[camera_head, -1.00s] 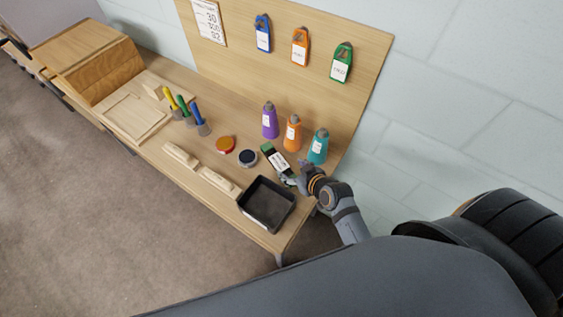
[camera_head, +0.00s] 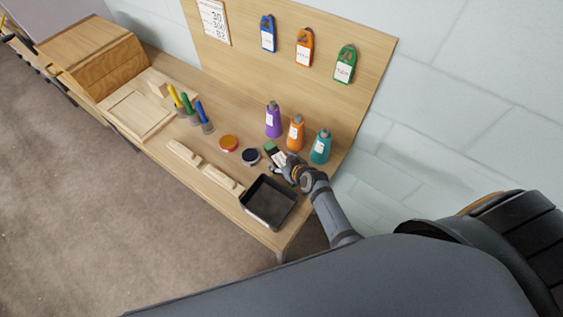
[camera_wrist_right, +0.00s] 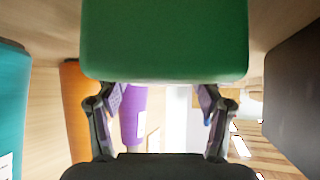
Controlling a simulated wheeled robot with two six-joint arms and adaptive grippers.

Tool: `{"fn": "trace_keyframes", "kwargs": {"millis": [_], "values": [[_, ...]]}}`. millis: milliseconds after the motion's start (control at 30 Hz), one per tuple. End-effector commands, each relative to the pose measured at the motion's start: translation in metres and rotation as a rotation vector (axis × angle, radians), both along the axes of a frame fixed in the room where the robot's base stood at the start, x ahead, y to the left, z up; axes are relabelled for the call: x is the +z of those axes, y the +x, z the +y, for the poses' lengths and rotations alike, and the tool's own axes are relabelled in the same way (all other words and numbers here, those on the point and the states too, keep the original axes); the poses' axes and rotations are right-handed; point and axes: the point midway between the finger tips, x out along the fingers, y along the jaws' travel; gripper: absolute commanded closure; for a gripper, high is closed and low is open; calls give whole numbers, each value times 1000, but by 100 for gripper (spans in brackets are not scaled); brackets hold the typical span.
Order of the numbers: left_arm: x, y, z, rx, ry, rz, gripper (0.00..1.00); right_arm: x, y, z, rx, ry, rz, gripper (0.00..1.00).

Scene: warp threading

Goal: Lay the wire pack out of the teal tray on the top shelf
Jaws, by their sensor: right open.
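No teal tray, shelf or pack that I can name as a wire pack shows in these views. A dark item with a green end and a white label (camera_head: 276,154) lies on the workbench. My right gripper (camera_head: 285,171) is at its near end and covers part of it. In the right wrist view a large green block (camera_wrist_right: 165,40), which looks like the item's green end, fills the top. The two fingers of my right gripper (camera_wrist_right: 160,97) are spread apart below it, with nothing clearly held between them. My left gripper is not in view.
A black open tray (camera_head: 247,205) stands at the bench's front right. Purple (camera_head: 273,121), orange (camera_head: 295,133) and teal (camera_head: 320,147) bottles stand behind my gripper. Orange (camera_head: 229,143) and dark (camera_head: 251,156) round pots lie to its left. Colored tags hang on the back board (camera_head: 330,35).

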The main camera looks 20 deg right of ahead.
Motion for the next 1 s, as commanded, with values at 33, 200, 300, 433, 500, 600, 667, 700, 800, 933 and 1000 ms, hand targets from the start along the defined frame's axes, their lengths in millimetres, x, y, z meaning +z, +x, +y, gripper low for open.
{"fn": "trace_keyframes", "kwargs": {"millis": [33, 200, 300, 433, 500, 600, 667, 700, 800, 933, 1000], "values": [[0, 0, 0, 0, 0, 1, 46, 0, 0, 0, 0, 0, 0, 32], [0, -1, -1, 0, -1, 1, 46, 0, 0, 0, 0, 0, 0, 50], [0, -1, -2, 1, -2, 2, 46, 0, 0, 0, 0, 0, 0, 63], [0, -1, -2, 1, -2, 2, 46, 0, 0, 0, 1, -1, 0, 81], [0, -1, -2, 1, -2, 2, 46, 0, -1, 0, 1, -1, 0, 90], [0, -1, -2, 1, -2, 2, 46, 0, -1, 0, 1, -1, 0, 100], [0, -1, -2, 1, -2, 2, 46, 1, 0, 0, 0, -1, -2, 100], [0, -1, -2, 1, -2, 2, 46, 1, 0, 0, 0, -1, -2, 100], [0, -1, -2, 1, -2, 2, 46, 1, 0, 0, 0, -1, -2, 100], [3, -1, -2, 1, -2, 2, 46, 5, 0, 0, 0, -1, -2, 100], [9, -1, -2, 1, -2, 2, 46, 11, 0, 0, 0, -1, -3, 100]]}}
